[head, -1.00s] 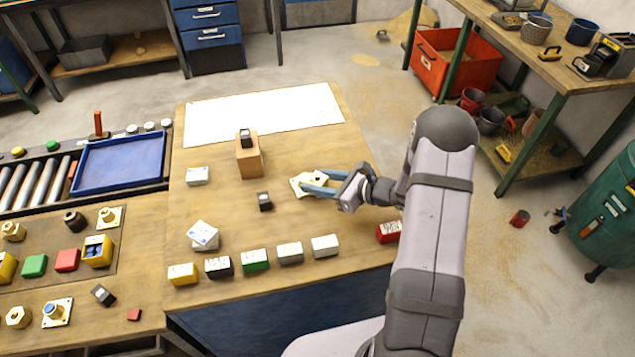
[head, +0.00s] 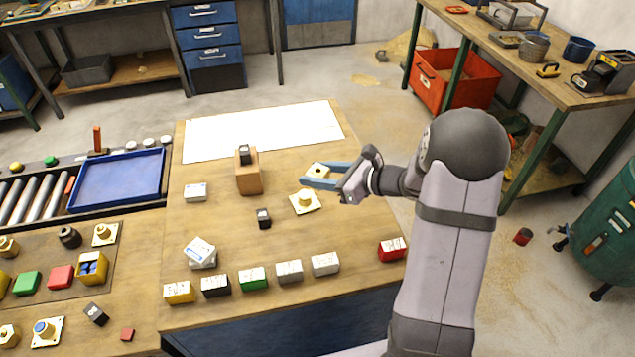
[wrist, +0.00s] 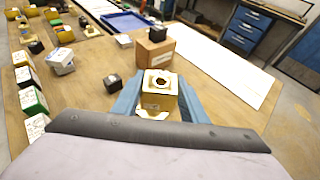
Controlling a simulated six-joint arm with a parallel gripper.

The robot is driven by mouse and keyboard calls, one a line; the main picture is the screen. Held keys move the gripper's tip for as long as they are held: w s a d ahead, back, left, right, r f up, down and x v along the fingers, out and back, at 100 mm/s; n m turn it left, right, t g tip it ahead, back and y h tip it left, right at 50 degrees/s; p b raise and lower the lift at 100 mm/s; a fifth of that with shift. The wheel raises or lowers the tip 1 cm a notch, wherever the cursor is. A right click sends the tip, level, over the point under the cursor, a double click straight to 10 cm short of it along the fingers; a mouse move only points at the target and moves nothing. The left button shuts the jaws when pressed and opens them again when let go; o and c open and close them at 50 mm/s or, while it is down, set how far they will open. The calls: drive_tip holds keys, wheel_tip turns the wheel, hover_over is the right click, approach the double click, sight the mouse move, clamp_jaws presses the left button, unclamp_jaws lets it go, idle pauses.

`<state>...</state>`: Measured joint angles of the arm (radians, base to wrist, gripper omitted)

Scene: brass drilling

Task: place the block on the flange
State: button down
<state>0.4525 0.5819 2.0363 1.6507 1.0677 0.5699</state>
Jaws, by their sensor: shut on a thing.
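The block (head: 318,170) is a small brass cube with a round hole in its top. My gripper (head: 318,177) has blue fingers shut on it and holds it up above the table. In the wrist view the block (wrist: 159,100) sits upright between the fingers. The flange (head: 305,202), a pale brass square plate with a raised round boss, lies on the table just below and left of the gripper in the head view. The block appears apart from it.
A brown box (head: 249,179) with a dark piece on top stands left of the flange. A small black block (head: 264,218) lies nearer. Several coloured blocks line the front edge, with a red one (head: 392,249) at right. A white sheet (head: 265,128) covers the back.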

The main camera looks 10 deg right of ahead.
sight(305, 194)
drive_tip(key=shift+r, duration=0.3)
drive_tip(key=shift+w+a, duration=0.1)
drive_tip(key=shift+w+a+r+b, duration=0.25)
drive_tip(key=shift+w+b, duration=0.2)
drive_tip(key=shift+b, duration=0.6)
wheel_tip(305, 194, up, 3)
drive_tip(key=w+a+b, duration=0.2)
drive_tip(key=b, duration=0.2)
drive_tip(key=shift+a+f+p, duration=0.15)
drive_tip(key=shift+f+p, duration=0.65)
drive_tip(key=shift+f, duration=4.3)
drive_tip(key=shift+f, duration=0.15)
drive_tip(key=c, duration=1.1)
unclamp_jaws()
drive_tip(key=shift+s+f, duration=0.1)
